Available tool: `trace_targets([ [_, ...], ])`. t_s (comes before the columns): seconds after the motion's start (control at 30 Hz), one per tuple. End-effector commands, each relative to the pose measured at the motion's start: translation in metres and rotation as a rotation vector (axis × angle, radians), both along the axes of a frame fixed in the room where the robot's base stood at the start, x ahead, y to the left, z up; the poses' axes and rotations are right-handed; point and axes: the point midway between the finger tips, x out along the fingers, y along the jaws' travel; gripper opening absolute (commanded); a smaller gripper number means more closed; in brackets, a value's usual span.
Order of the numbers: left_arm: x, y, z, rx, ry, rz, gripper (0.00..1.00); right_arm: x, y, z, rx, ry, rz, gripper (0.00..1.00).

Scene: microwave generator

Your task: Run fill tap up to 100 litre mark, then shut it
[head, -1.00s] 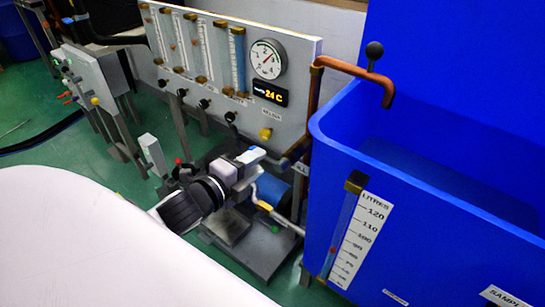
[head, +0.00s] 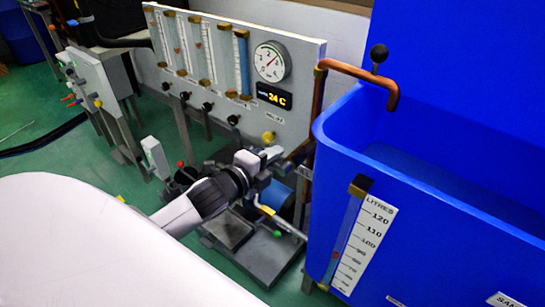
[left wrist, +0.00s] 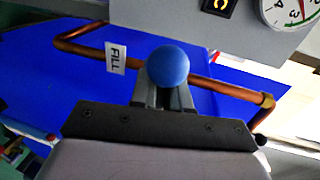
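The blue tub (head: 450,255) stands at the right with a LITRES scale (head: 365,245) on its front. A red float (head: 335,255) shows in the sight tube (head: 346,228) beside the scale, below the 100 mark; its exact reading is too small to tell. A copper spout (head: 365,77) hangs over the tub's rim. My left gripper (head: 262,163) is low in front of the panel. In the left wrist view a blue ball knob (left wrist: 167,67) covers its fingertips (left wrist: 165,88), with a pipe tagged FILL (left wrist: 115,57) behind. I cannot tell whether the fingers grip the knob. My right gripper is out of view.
The instrument panel (head: 220,110) carries flow tubes, a round gauge (head: 272,62), a 24 C display (head: 273,95) and several knobs. A black ball lever (head: 379,53) stands above the spout. A grey pump base (head: 262,252) is on the green floor below my gripper.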

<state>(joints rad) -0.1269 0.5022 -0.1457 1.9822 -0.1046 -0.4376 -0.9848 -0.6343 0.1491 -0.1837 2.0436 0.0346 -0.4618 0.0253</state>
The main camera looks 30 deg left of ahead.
Motion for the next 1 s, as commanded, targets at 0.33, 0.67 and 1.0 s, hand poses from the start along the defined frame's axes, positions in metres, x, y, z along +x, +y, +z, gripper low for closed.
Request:
trace_targets([
  [0.33,0.0,0.0,0.002,0.019,-0.001,0.0,0.0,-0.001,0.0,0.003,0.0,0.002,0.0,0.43],
  [0.67,0.0,0.0,0.013,0.193,-0.013,-0.001,0.0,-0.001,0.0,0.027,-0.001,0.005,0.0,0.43],
  [1.0,0.0,-0.003,0.025,0.479,-0.036,0.0,0.0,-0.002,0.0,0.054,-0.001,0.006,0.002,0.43],
])
